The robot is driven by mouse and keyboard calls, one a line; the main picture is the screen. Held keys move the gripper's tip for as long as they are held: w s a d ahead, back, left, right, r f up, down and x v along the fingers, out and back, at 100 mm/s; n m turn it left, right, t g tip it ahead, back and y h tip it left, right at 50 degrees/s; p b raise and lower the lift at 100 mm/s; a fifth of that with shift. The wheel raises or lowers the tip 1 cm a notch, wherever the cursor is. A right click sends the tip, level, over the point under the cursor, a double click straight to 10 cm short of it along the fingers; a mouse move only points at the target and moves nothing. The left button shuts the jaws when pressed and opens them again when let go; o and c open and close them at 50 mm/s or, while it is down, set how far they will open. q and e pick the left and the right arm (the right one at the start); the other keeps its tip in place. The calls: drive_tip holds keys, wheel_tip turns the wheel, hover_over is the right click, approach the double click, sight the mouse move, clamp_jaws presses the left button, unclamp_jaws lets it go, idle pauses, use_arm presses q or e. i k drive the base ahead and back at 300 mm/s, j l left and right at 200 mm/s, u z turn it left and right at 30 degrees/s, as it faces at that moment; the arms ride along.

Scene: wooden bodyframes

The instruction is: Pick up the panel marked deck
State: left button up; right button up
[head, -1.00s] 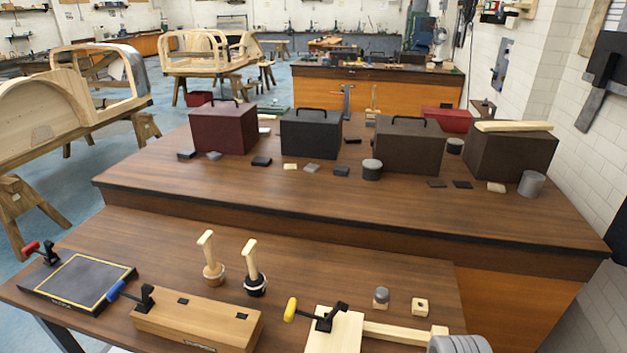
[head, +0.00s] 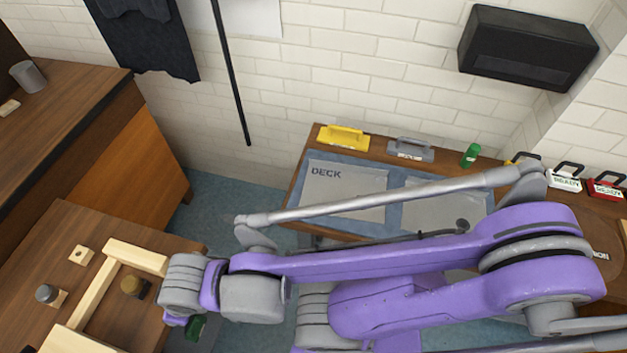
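The panel marked DECK (head: 343,200) is a flat grey sheet with dark lettering at its upper left. It lies on a blue mat (head: 293,205) on the wooden side table by the white brick wall, in the head view. A second flat grey panel (head: 440,212) lies to its right, partly behind my arm; no marking on it is readable. My purple and grey arm comes in from the right and crosses in front of the table's near side. I cannot make out gripper fingers at its visible end. My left gripper is not in view.
At lower left, a workbench (head: 40,270) holds a light wooden frame (head: 95,290). Blue floor lies between.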

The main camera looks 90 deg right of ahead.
sight(325, 182)
drive_tip(key=z, duration=3.35)
drive_tip(key=i+z, duration=0.2)
drive_tip(key=z, duration=0.15)
drive_tip(key=i+j+z, duration=0.1)
drive_tip(key=z, duration=0.3)
drive_tip(key=i+j+z, duration=0.2)
drive_tip(key=z, duration=0.15)
